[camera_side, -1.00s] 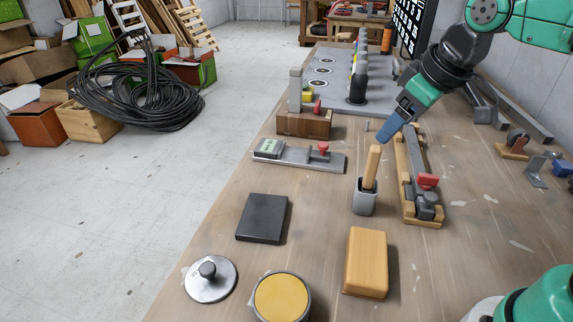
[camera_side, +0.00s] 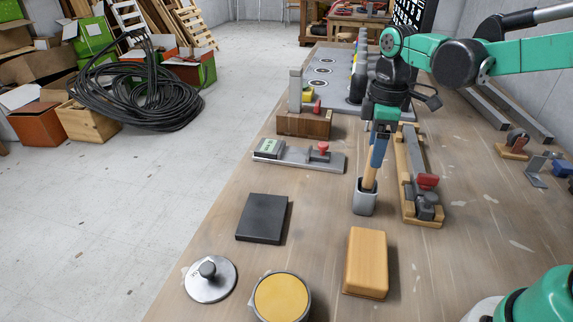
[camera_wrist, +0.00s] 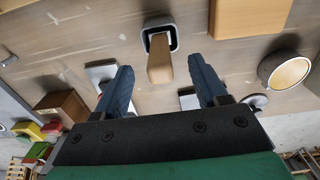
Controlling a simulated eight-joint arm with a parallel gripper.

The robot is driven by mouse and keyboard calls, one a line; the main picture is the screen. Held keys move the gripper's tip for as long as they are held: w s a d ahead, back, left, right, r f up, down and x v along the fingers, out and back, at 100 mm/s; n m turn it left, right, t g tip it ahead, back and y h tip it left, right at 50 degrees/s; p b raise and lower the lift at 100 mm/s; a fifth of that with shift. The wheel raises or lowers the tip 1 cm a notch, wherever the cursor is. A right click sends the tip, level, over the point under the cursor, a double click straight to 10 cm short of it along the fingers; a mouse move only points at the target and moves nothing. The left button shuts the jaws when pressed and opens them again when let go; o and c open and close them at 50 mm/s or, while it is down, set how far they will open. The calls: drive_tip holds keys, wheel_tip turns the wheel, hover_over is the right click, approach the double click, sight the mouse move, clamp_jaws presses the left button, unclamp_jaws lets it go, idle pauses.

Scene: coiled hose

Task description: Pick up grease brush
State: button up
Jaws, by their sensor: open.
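The grease brush (camera_side: 368,184) stands handle up in a small grey square cup (camera_side: 364,203) on the workbench. Only its wooden handle shows; the bristle end is hidden in the cup. My gripper (camera_side: 376,162) points down over the handle, its blue fingers overlapping the upper handle in the side view. In the wrist view my gripper (camera_wrist: 166,76) is open, with the handle (camera_wrist: 160,60) between the lines of the two fingers and a gap on each side. The cup (camera_wrist: 159,35) shows just beyond the handle.
A wooden rack with a grey tool and red knob (camera_side: 420,200) lies close right of the cup. A wooden block (camera_side: 367,262) is in front. A metal plate with a red knob (camera_side: 322,160) and a black slab (camera_side: 262,218) lie left. A round yellow-topped tin (camera_side: 281,297) stands nearer.

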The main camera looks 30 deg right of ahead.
sight(367, 187)
drive_tip(key=shift+f, duration=2.05)
clamp_jaws()
